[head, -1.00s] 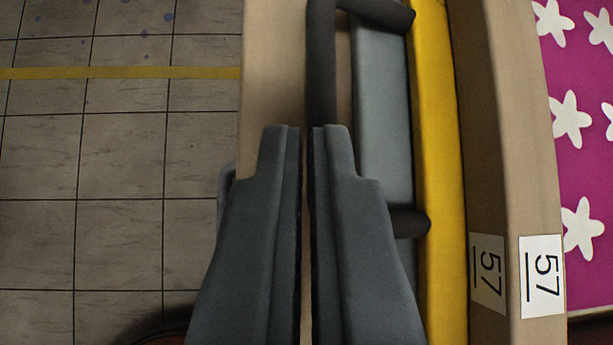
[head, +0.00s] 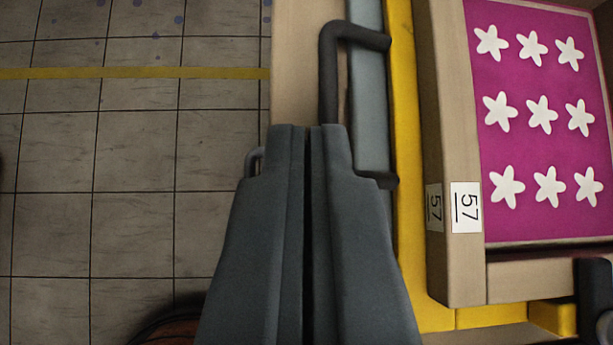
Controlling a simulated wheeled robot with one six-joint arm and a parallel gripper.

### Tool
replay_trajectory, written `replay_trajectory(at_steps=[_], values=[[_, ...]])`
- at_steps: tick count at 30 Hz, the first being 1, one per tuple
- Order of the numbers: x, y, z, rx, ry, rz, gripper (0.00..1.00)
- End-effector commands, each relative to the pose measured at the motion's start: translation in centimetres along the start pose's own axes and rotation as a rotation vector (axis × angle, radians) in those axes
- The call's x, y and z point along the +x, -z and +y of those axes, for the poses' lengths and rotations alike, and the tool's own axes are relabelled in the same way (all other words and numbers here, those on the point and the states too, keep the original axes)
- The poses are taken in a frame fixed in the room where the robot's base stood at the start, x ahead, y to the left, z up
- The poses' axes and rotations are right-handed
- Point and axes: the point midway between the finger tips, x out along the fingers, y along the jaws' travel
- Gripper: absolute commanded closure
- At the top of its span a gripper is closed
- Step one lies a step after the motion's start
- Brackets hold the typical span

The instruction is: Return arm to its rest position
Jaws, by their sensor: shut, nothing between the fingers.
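My gripper (head: 308,130) points up the picture from the bottom centre. Its two grey fingers are together with only a thin dark line between them, and they hold nothing. Just past the fingertips is a dark bar handle (head: 329,75), fixed to a grey panel (head: 370,110). The fingers hide the handle's lower part, and I cannot tell whether they touch it.
A yellow frame (head: 403,150) runs beside the grey panel. Right of it is a beige box (head: 447,120) with labels "57" (head: 466,207) and a magenta panel (head: 520,75) of white stars. Open tiled floor (head: 130,150) with a yellow line (head: 130,73) lies left.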

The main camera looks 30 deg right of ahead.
Motion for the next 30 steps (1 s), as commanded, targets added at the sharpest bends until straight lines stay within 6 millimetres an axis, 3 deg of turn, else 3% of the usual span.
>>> replay_trajectory(at_steps=[3, 9, 20, 26, 30], values=[[-2.5, 0.1, -0.1, 0.0, -0.002, 0.003, 1.0], [-5.5, 0.2, -0.4, -0.001, -0.002, 0.004, 1.0], [-7.2, 0.1, -0.7, 0.0, -0.005, 0.007, 1.0], [-9.6, -0.2, -3.4, 0.008, -0.044, 0.049, 1.0], [-12.3, -0.8, -6.2, 0.021, -0.086, 0.107, 1.0]])
